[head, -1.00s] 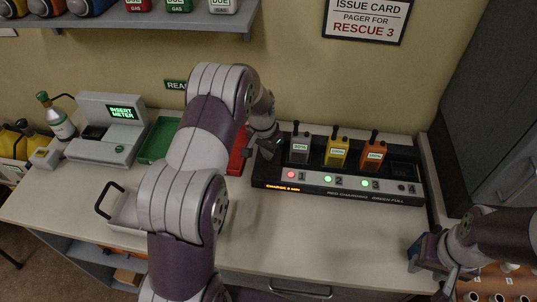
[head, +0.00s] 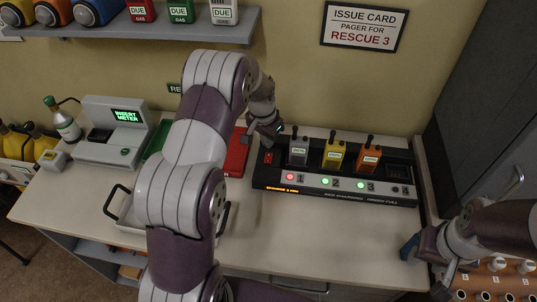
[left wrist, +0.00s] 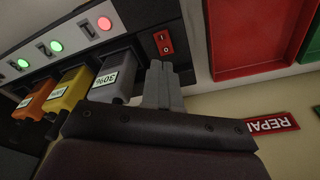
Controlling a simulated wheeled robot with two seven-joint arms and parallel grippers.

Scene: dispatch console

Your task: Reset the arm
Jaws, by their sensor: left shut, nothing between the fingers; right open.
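My left gripper (head: 266,132) is shut and empty above the left end of the black charger (head: 320,190). A red rocker switch (head: 268,158) on that end is now in plain view; in the left wrist view the shut fingers (left wrist: 162,85) point towards the switch (left wrist: 164,42) and appear apart from it. My left arm stretches across the counter. My right gripper (head: 428,248) is open at the counter's right front edge, with a dark blue piece at its fingers; I cannot tell if that is part of it.
Grey, yellow (head: 335,153) and orange devices stand in the charger; slot 4 looks empty. Light 1 is red, 2 and 3 green. A red tray (head: 237,158) lies left of the charger, then a meter station (head: 112,135). The counter's front middle is clear.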

